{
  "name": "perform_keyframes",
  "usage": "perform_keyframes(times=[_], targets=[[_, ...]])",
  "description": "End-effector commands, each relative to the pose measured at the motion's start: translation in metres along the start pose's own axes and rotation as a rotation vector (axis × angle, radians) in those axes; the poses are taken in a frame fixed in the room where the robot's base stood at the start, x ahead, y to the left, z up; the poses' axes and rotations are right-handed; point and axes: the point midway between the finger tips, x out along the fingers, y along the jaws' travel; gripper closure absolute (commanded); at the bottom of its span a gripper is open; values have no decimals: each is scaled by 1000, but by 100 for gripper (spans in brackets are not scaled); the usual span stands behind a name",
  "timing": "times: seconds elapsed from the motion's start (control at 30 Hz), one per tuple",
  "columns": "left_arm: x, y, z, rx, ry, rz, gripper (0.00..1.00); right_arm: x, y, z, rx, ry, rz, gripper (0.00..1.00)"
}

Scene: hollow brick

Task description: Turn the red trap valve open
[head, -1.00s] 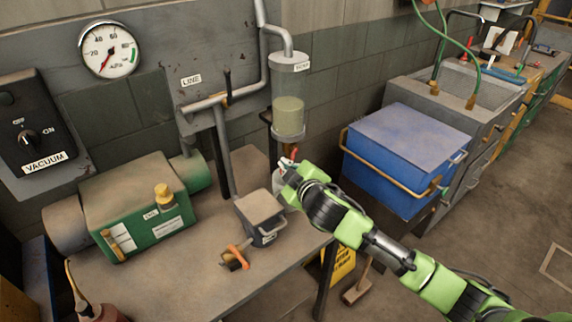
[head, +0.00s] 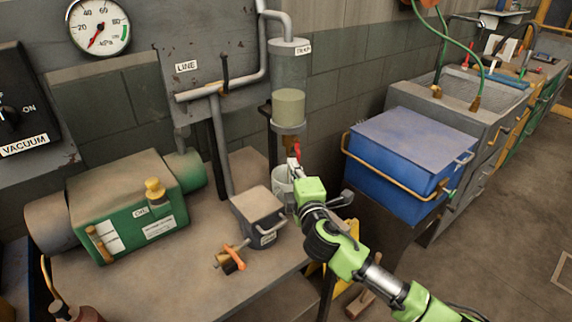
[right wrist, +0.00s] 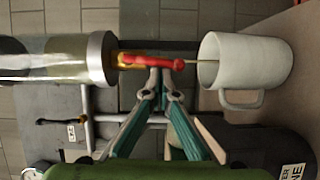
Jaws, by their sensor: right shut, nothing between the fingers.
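The red valve handle (head: 297,150) is under the clear trap cylinder (head: 289,85), which holds pale greenish liquid. In the right wrist view the red handle (right wrist: 155,61) lies lengthwise between the trap's end (right wrist: 101,58) and a white mug (right wrist: 245,61). A thin yellowish line runs from the valve to the mug. My right gripper (right wrist: 165,72) is shut, its fingertips together right at the side of the handle, not around it. In the head view my right gripper (head: 294,168) is just below the handle and partly covers the mug (head: 281,184). My left gripper is not in view.
A grey lidded box (head: 259,207) stands left of the mug on the bench (head: 170,280). An orange-handled tool (head: 233,259) lies before it. A green pump (head: 125,205) stands at left. A blue bin (head: 408,160) is right of my arm. Grey pipes rise behind.

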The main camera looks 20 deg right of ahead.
Motion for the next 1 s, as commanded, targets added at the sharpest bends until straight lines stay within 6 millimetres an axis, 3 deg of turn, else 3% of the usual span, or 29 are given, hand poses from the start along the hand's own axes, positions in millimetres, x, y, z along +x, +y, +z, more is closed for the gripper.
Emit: perform_keyframes(times=[0.23, 1.0], targets=[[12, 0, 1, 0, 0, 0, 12, 2, -4, 5, -77, -2, 35, 100], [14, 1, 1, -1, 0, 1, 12, 5, -2, 6, -95, -1, 45, 100]])
